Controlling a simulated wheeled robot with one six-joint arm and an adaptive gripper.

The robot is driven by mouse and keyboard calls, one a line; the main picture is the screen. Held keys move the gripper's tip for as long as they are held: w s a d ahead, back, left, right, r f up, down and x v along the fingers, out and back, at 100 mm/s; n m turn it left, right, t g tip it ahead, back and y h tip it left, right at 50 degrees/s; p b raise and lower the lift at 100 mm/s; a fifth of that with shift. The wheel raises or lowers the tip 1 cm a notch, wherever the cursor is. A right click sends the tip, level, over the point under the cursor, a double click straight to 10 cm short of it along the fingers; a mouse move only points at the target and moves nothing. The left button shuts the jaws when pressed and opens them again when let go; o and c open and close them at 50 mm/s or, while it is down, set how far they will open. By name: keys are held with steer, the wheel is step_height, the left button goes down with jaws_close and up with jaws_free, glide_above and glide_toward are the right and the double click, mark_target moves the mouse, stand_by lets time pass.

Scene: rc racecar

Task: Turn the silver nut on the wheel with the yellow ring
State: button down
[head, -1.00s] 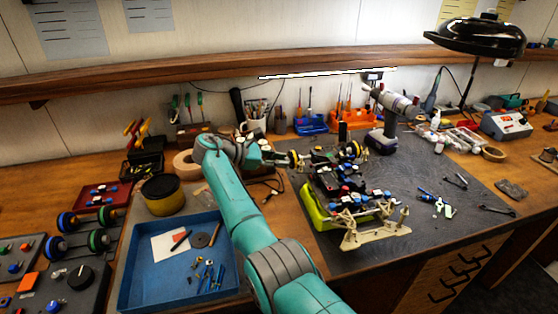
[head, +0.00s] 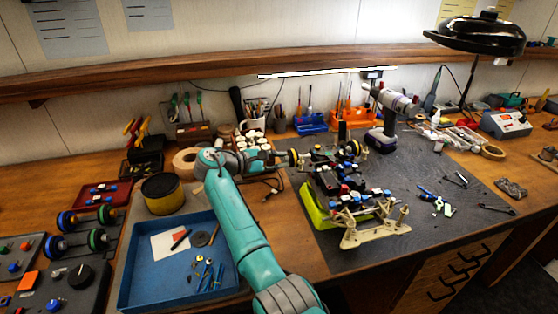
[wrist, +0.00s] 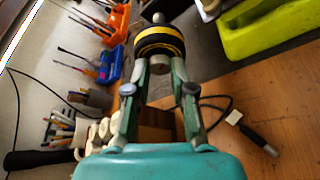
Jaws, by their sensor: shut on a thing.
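The RC car (head: 335,180) stands on a stand with cream-coloured arms (head: 375,228). The wheel with the yellow ring (head: 294,158) is at its left end, a dark tyre with a yellow band. It fills the top middle of the wrist view (wrist: 160,42). The silver nut (wrist: 160,62) is a short grey cylinder at the wheel's near face, between my fingertips. My gripper (wrist: 161,68) is shut on the nut, with one finger on each side. In the head view my gripper (head: 279,160) reaches the wheel from the left and the nut is too small to make out.
A second yellow-ringed wheel (head: 353,148) is on the car's far side. A lime-green box (head: 318,207) is under the car. A blue tray (head: 150,288) lies left of my arm. A drill (head: 385,125) stands behind the car. A cable (wrist: 222,108) lies below my gripper.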

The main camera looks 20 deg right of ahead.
stand_by(0.3)
steer(key=c, duration=1)
jaws_free()
steer(key=shift+o, duration=0.2)
steer(key=shift+r, duration=0.1)
step_height(320, 180, up, 10)
